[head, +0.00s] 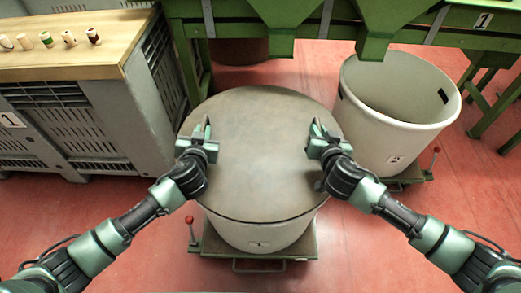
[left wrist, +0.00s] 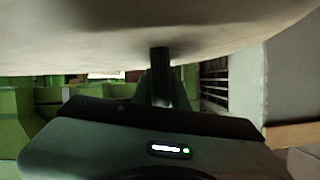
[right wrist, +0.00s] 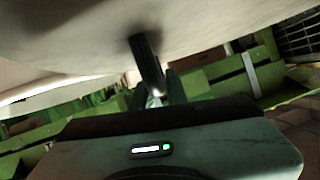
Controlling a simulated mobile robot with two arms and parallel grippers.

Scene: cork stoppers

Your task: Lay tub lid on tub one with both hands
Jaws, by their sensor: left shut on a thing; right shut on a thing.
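The tub lid (head: 262,150) is a large round grey-brown disc in the head view. It covers the mouth of a pale tub (head: 255,235); I cannot tell whether it rests on the rim or is just above it. My left gripper (head: 207,130) is shut on the lid at its left part, and my right gripper (head: 318,130) is shut on it at its right part. The two are about level. A broad pale surface fills the top of both wrist views, with a dark finger against it. The exact grip points are hidden.
The tub stands on a green trolley (head: 258,265) with a red-knobbed lever. A second, open tub (head: 392,110) marked 2 stands to the right. A grey crate (head: 100,125) with a wooden top bearing several corks is at left. Green machinery (head: 290,12) stands behind.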

